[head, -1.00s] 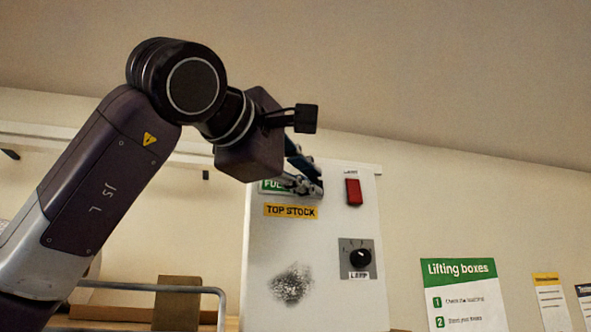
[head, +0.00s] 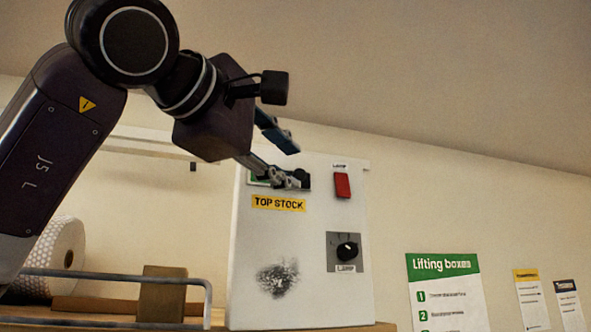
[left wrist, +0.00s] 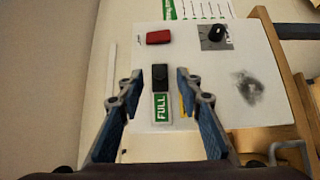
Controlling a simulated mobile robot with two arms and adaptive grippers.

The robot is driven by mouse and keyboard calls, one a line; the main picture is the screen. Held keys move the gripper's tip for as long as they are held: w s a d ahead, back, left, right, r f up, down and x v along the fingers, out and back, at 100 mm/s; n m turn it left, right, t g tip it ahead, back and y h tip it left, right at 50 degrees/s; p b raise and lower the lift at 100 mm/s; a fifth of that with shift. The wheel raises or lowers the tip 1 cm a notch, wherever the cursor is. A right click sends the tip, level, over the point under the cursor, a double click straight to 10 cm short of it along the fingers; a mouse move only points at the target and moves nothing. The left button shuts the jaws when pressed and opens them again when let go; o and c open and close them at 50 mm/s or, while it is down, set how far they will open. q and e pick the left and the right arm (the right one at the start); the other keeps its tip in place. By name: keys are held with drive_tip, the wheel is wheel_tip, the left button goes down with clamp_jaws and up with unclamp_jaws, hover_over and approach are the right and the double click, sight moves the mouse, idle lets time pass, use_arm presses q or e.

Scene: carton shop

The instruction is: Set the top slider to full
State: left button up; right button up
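The top slider is on a white panel (head: 330,270). In the left wrist view, its black sliding part (left wrist: 160,78) sits directly above a green FULL label (left wrist: 161,107). In the head view, the green label shows at the left of the strip and the black part (head: 304,177) at its right end. A yellow TOP STOCK label (head: 278,203) is below the strip. My left gripper (head: 296,165) is open in front of the slider, partly hiding it. In the left wrist view its fingers (left wrist: 158,82) stand apart on either side of the strip; contact cannot be told. My right gripper is out of view.
The panel also holds a red lamp switch (head: 342,185) and a black rotary knob (head: 347,250). A metal rail (head: 120,276), a brown carton (head: 163,290) and a bubble-wrap roll (head: 55,262) are at lower left. Posters hang on the wall at right.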

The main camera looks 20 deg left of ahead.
use_arm(q)
drive_tip(key=s+a, duration=0.1)
drive_tip(key=s, duration=0.6)
drive_tip(key=shift+s, duration=0.35)
drive_tip(key=shift+a, duration=0.15)
